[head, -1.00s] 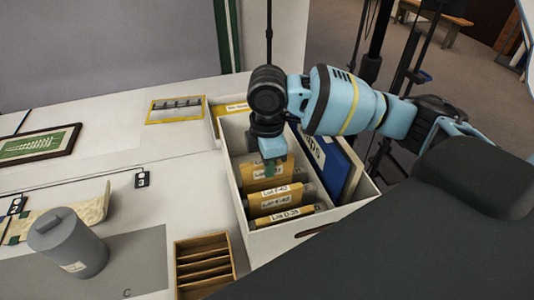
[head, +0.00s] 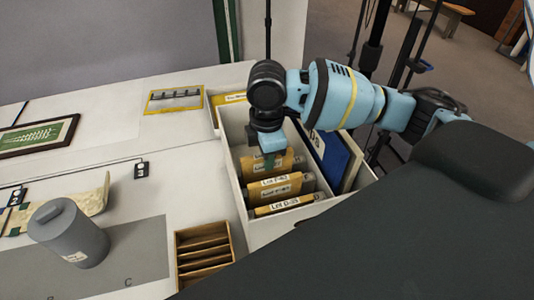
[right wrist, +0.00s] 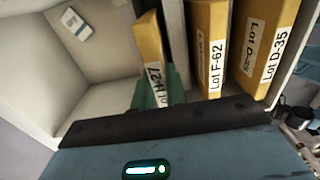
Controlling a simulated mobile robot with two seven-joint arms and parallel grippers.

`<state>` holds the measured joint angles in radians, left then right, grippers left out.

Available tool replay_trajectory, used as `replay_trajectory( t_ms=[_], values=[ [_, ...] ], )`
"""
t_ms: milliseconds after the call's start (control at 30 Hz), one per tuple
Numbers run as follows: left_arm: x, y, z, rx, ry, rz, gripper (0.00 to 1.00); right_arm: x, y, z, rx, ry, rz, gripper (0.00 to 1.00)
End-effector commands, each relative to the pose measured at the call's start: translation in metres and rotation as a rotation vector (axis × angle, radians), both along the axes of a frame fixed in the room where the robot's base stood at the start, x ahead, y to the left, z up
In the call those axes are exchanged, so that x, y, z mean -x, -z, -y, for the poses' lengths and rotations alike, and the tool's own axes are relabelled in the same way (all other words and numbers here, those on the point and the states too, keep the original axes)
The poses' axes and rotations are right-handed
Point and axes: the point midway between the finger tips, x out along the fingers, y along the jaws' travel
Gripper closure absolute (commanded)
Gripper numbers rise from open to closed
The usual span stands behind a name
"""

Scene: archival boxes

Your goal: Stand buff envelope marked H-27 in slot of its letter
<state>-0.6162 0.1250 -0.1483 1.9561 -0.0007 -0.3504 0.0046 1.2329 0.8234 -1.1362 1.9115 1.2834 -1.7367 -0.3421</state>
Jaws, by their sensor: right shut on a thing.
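My right gripper (head: 270,162) reaches down inside a white archival box (head: 235,180). In the right wrist view, its green fingertips (right wrist: 157,92) are shut on the buff envelope marked H-27 (right wrist: 148,40), which stands slightly tilted there. Its lower edge is hidden, so I cannot tell whether it touches the box floor. Beside it stand buff envelopes marked Lot F-62 (right wrist: 208,45) and Lot D-35 (right wrist: 270,40). The box space on the other side of H-27 is open, with a small white label (right wrist: 75,22) too small to read. My left gripper is not in view.
Blue binders (head: 338,160) stand along the box's right side.

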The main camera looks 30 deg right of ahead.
Motion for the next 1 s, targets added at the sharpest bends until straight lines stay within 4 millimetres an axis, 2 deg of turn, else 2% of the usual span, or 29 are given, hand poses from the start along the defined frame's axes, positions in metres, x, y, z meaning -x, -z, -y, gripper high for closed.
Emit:
replay_trajectory(
  t_ms=[633, 667, 800, 833, 1000],
  values=[
    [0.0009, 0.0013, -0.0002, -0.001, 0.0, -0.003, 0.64, 0.0001, 0.0103, -0.0002, -0.001, -0.001, 0.0, 1.0],
    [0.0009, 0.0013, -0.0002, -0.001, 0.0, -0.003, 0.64, 0.0001, 0.0102, -0.0002, -0.001, -0.001, 0.0, 0.82],
    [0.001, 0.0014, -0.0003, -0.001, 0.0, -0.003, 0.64, 0.0001, 0.0102, -0.0002, -0.001, 0.0, 0.0, 0.64],
    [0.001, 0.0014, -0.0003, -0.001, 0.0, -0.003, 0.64, 0.0001, 0.0101, -0.0002, -0.001, 0.0, 0.0, 0.61],
    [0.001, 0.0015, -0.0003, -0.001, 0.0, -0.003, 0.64, 0.0001, 0.0101, -0.0002, -0.001, 0.0, 0.0, 0.61]
  ],
)
